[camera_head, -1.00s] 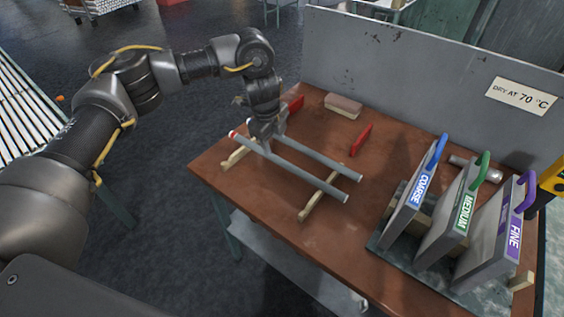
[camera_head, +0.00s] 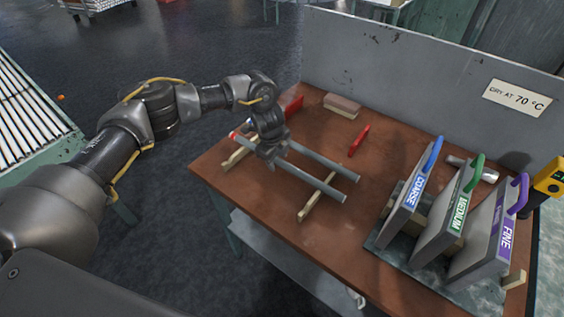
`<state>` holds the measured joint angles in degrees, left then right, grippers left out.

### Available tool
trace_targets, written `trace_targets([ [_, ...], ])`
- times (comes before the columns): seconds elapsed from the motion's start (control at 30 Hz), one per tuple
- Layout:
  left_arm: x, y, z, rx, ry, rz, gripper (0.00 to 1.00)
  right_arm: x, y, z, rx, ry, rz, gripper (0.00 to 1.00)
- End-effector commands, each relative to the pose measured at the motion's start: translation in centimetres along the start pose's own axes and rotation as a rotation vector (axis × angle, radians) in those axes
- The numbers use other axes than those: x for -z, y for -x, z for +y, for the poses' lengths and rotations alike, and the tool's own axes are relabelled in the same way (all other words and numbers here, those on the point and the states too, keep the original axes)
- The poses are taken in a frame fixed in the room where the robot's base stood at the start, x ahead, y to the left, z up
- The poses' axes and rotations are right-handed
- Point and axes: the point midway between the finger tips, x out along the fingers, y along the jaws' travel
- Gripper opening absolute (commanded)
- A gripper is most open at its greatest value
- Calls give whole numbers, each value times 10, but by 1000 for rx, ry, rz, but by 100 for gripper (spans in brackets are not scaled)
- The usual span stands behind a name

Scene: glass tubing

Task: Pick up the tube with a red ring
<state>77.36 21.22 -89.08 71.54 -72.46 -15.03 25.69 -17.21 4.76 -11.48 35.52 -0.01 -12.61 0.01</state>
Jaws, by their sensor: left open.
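Two long grey tubes lie side by side across wooden rests on the brown table. The tube with a red ring (camera_head: 316,183) is the nearer one; its red band shows at its left end. The farther tube (camera_head: 330,165) runs alongside it, and its left part is hidden behind my gripper. My left gripper (camera_head: 269,152) points down over the left part of the tubes. It is open, and its fingers are at or just above the ringed tube; contact cannot be told. My right gripper is out of view.
Wooden rests (camera_head: 305,214) support the tubes. Red pieces (camera_head: 358,141) and a pink-topped block (camera_head: 342,104) lie behind. Upright panels labelled COARSE (camera_head: 410,195), MEDIUM (camera_head: 452,212) and FINE (camera_head: 494,235) stand at the right. A grey wall (camera_head: 420,80) closes the table's back.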

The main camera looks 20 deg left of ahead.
Motion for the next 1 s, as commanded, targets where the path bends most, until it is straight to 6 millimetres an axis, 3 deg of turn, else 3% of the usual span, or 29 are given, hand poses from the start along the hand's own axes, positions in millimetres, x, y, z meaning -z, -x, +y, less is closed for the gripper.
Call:
trace_targets([
  [0.13, 0, 0, 0, 0, 0, 0, 45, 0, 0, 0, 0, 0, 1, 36],
  [0.5, 0, 0, 0, 0, 0, 0, 0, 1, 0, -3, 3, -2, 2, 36],
  [0.77, 0, 4, -2, 2, 0, 0, 0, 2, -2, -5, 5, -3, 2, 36],
  [1.0, 0, 43, -10, 5, -2, 0, 0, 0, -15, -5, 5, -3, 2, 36],
])
